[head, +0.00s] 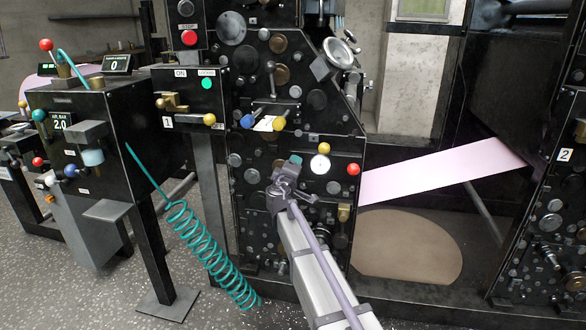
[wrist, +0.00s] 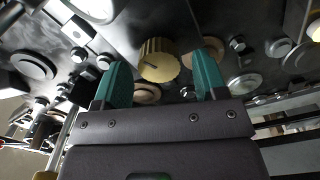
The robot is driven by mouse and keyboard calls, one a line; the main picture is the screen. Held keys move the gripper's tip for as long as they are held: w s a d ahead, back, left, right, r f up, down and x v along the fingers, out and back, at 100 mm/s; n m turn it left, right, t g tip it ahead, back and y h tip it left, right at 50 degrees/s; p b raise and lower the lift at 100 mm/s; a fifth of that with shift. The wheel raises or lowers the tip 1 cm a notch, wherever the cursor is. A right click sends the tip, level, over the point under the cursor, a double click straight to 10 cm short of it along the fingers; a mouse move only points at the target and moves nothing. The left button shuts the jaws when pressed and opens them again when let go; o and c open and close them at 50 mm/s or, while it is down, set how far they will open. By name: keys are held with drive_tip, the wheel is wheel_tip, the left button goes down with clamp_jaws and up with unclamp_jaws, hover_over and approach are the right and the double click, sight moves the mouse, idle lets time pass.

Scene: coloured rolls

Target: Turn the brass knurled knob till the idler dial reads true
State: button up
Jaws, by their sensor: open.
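The brass knurled knob (wrist: 158,62) shows in the wrist view, with a short dark mark on its round face. My gripper (wrist: 161,72) is open, with one green finger on each side of the knob and a visible gap to both. I cannot tell how deep the fingertips reach along the knob. A white round dial (wrist: 92,6), likely the idler dial, is cut off at the top of the wrist view; its reading is not visible. In the head view my gripper (head: 294,162) is at the black panel, just left of a small white dial (head: 320,164). I cannot make out the knob there.
A yellow ball knob (head: 323,147) and a red ball knob (head: 353,169) stick out close to the dial. Blue and yellow handles (head: 264,121) sit above my gripper. A pink web (head: 440,176) runs to the right. A teal coiled hose (head: 207,245) hangs at left.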

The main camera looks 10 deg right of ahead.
drive_tip(key=v, duration=0.9)
drive_tip(key=shift+s, duration=0.1)
